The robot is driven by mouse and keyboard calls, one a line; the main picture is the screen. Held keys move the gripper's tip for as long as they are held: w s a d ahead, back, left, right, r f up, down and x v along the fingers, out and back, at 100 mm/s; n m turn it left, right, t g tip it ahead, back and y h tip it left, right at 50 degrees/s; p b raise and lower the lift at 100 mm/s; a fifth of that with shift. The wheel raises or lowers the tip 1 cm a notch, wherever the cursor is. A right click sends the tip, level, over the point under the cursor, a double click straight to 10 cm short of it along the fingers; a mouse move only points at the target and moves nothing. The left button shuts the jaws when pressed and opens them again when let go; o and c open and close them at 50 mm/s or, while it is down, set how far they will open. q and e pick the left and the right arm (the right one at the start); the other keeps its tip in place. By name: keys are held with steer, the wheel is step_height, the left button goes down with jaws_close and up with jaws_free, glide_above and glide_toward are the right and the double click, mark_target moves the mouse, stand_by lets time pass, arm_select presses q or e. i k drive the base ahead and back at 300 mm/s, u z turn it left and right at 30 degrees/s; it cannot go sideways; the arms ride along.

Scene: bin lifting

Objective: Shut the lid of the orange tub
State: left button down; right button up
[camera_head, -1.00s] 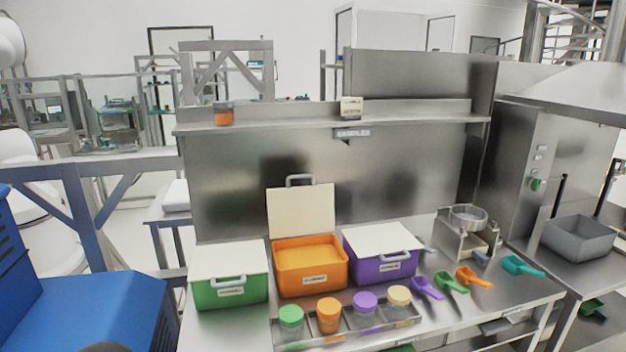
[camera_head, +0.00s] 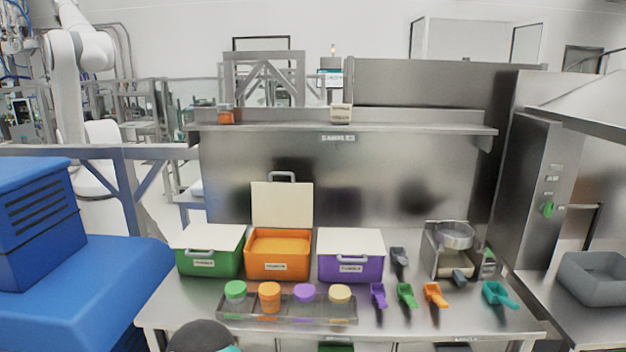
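The orange tub (camera_head: 278,267) stands on the metal bench between a green tub (camera_head: 209,263) and a purple tub (camera_head: 350,268). Its cream lid (camera_head: 282,204) stands upright at the back edge, open, with a grey handle (camera_head: 282,176) at the top. Orange contents (camera_head: 279,244) show inside the tub. The green and purple tubs have their cream lids down. Neither of my grippers shows clearly. A dark rounded shape at the bottom edge, left of centre, may be part of me, but I cannot tell.
A tray of several jars (camera_head: 287,306) sits in front of the tubs. Coloured scoops (camera_head: 407,295) and a sieve stand (camera_head: 450,252) are to the right. A shelf (camera_head: 345,128) runs above the bench. A large blue machine (camera_head: 75,270) is at the left.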

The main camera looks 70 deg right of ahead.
mark_target(275, 205)
steer(key=z, duration=0.05)
steer(key=k, duration=0.5)
steer(key=z, duration=1.15)
steer(key=i, duration=0.95)
steer(key=z, duration=0.2)
